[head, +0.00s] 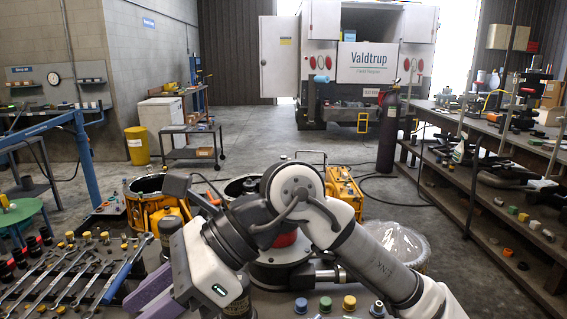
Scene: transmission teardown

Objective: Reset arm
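My arm is folded across the lower middle of the head view, its elbow high and its hand turned down and to the left. The white hand of my gripper (152,297) is at the lower left of centre, beside the spread of wrenches. Two purple bars, which look like its fingers, show at the hand's left side. Their tips are partly out of sight, and I cannot tell how far apart they are. I see nothing clearly held.
Wrenches (72,279) and sockets lie at the lower left. A round metal housing (283,252) stands behind my arm. Coloured caps (349,303) line the front edge. Yellow equipment (345,190), a dark gas cylinder (388,135) and a right-hand shelf bench (480,133) stand beyond. The floor behind is open.

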